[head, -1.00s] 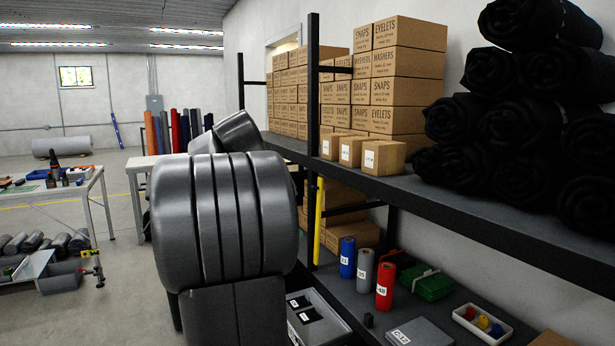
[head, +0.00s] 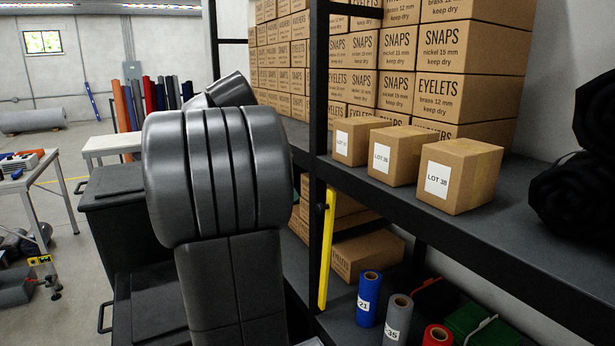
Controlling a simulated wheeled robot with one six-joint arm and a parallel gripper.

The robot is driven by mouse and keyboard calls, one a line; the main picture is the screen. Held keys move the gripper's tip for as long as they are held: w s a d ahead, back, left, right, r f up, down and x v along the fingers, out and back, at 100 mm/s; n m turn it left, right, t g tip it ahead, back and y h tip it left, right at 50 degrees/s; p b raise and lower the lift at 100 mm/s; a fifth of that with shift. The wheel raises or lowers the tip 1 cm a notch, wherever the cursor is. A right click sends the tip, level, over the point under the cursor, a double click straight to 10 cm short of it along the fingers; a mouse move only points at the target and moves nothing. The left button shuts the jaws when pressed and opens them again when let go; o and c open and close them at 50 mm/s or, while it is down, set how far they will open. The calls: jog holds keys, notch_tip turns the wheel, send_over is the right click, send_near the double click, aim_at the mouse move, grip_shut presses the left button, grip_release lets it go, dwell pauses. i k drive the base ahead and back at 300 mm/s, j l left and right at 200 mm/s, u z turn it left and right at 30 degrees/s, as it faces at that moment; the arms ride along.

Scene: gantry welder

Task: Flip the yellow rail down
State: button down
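The yellow rail (head: 326,250) stands upright against the black shelf post, in the gap between the upper and lower shelves. Its top end has a small fitting at the post, just below the upper shelf's front edge. My dark grey arm fills the middle left of the head view, to the left of the rail and apart from it in the picture. My gripper does not show; it is out of view or hidden behind the arm.
Three small LOT boxes (head: 462,176) stand near the front edge of the upper shelf (head: 420,208). Blue (head: 369,298) and grey (head: 397,320) rolls stand on the lower shelf right of the rail. A black cabinet (head: 118,210) is behind my arm at left.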

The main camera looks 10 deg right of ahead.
aim_at(329, 206)
jog(key=i+l, duration=0.1)
jog(key=i, duration=0.75)
